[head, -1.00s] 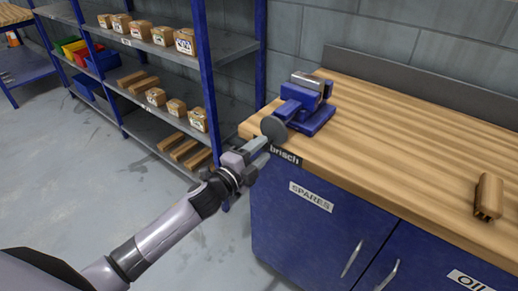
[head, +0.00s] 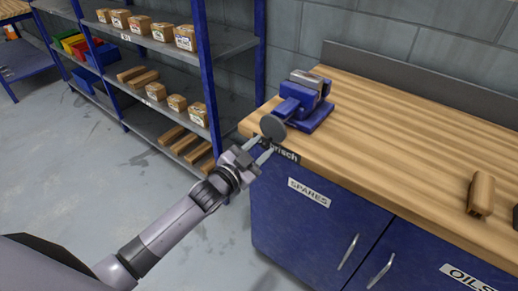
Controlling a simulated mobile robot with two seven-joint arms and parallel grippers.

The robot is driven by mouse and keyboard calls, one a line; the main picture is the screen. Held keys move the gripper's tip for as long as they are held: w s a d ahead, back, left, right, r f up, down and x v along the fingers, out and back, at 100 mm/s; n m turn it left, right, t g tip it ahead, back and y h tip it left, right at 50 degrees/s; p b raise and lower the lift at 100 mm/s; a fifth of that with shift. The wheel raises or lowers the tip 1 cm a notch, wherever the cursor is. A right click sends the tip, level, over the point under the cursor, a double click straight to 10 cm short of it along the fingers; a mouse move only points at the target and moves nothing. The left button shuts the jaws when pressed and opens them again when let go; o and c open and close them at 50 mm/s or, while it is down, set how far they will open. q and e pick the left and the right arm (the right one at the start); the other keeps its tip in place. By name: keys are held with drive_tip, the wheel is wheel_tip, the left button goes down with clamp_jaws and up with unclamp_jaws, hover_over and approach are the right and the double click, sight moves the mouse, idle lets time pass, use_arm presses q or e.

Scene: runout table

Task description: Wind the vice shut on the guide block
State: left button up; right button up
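The blue vice (head: 300,103) stands on the bench's left end, with grey metal jaws on top. Its round dark handwheel (head: 273,128) faces me at the bench's front edge. A small brownish piece shows at the jaws, too small to tell whether it is the guide block. A brown wooden block (head: 481,194) with a groove at its end lies far right on the bench. My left gripper (head: 264,147) is just below and in front of the handwheel, its two fingers spread. I cannot tell whether they touch it. My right gripper is out of view.
The wooden bench top (head: 400,130) is clear between vice and block. Blue cupboards (head: 330,225) with handles stand below it. A shelf rack (head: 205,80) with boxes and wooden pieces stands to the left. Grey floor (head: 90,180) lies in front of the rack.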

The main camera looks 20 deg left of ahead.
use_arm(q)
clamp_jaws()
drive_tip(key=m, duration=0.1)
drive_tip(key=a+m, duration=0.1)
drive_tip(key=m, duration=0.1)
drive_tip(key=shift+w+r, duration=0.1)
drive_tip(key=shift+w, duration=0.05)
drive_tip(key=shift+m, duration=0.3)
drive_tip(key=m, duration=0.3)
drive_tip(key=shift+w+a+r, duration=0.15)
drive_tip(key=shift+a+r, duration=0.05)
drive_tip(key=shift+a, duration=0.1)
drive_tip(key=m, duration=0.3)
drive_tip(key=shift+w+a+r+b, duration=0.1)
drive_tip(key=shift+a+r+b, duration=0.15)
drive_tip(key=shift+a+b, duration=0.05)
drive_tip(key=shift+m, duration=0.4)
